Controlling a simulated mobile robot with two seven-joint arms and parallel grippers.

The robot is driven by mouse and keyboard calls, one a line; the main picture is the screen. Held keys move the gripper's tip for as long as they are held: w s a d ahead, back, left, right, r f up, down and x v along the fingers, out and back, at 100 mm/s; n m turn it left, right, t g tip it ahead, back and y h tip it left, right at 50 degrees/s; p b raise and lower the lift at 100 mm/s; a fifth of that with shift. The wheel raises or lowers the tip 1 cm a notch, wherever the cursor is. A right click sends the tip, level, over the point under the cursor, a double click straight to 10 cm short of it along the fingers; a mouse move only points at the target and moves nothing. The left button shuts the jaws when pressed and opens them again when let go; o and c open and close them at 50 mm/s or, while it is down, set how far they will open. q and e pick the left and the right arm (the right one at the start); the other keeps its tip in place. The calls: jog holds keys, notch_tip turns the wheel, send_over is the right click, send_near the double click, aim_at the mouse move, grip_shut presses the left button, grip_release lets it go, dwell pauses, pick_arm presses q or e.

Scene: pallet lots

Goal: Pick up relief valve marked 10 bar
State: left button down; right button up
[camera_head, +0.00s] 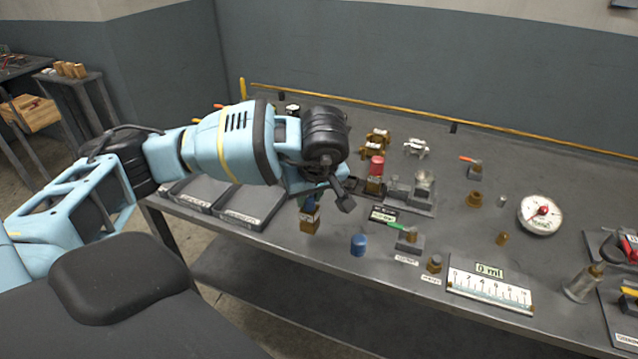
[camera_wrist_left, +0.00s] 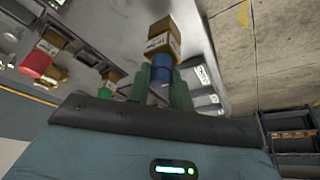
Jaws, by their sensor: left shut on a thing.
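My left gripper (camera_head: 310,200) is shut on the blue cap of a brass relief valve (camera_head: 310,219). The valve hangs cap-up near the table's front edge. In the left wrist view the green fingers (camera_wrist_left: 161,84) grip the blue cap from both sides, and the brass block (camera_wrist_left: 163,40) has a pale label too small to read. A red-capped brass valve (camera_head: 375,175) stands further back on the table; it also shows in the left wrist view (camera_wrist_left: 38,60). The marking on it cannot be read. My right gripper is not in view.
The grey workbench (camera_head: 340,250) holds a blue cap (camera_head: 358,244), a round gauge (camera_head: 541,214), a ruler-like scale (camera_head: 490,287), a glass cylinder (camera_head: 583,284) and several brass fittings. Shallow dark trays (camera_head: 250,206) lie at the left end. A yellow rail (camera_head: 520,140) runs along the back.

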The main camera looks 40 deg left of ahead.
pick_arm(q)
jog(key=s+d, duration=0.2)
jog(key=s, duration=0.6)
jog(key=shift+s+r, duration=0.25)
jog(key=shift+r, duration=0.15)
